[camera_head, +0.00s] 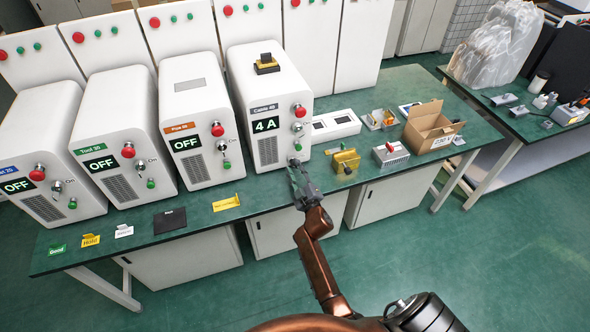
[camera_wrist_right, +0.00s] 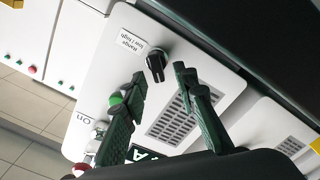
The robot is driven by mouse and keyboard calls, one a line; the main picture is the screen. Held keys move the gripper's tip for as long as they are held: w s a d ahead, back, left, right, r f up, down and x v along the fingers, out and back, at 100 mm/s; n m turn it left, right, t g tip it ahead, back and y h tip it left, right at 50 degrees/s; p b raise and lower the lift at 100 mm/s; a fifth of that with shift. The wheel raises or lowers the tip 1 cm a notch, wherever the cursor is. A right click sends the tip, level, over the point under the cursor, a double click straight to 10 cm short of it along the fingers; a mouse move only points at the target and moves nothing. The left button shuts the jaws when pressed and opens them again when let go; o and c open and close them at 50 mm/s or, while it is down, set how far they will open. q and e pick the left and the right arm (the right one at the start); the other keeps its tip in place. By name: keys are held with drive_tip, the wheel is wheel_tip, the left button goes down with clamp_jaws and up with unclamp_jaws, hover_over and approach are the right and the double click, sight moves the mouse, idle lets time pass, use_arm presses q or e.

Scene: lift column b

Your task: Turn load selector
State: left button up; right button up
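The white bench unit (camera_head: 267,112) labelled Cable shows "4 A" on its display. In the right wrist view its front panel (camera_wrist_right: 125,70) carries a black knob (camera_wrist_right: 155,66) labelled "Range low / high". My right gripper (camera_head: 294,164) is at the unit's lower right front corner in the head view. In the right wrist view my right gripper (camera_wrist_right: 160,75) is open, with one fingertip on each side of the knob. I cannot tell whether the fingers touch it. The knob is not clear in the head view, where the gripper covers that area. My left gripper is out of view.
Three more white units with "OFF" displays stand to the left, one of them the Fixture unit (camera_head: 192,130). A yellow block (camera_head: 346,161), a grey box with a red part (camera_head: 391,155) and an open carton (camera_head: 431,125) stand to the right on the green bench (camera_head: 180,238).

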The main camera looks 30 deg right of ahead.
drive_tip(key=shift+s, duration=0.25)
drive_tip(key=v, duration=1.1)
drive_tip(key=shift+s+a, duration=0.2)
drive_tip(key=shift+s, duration=0.05)
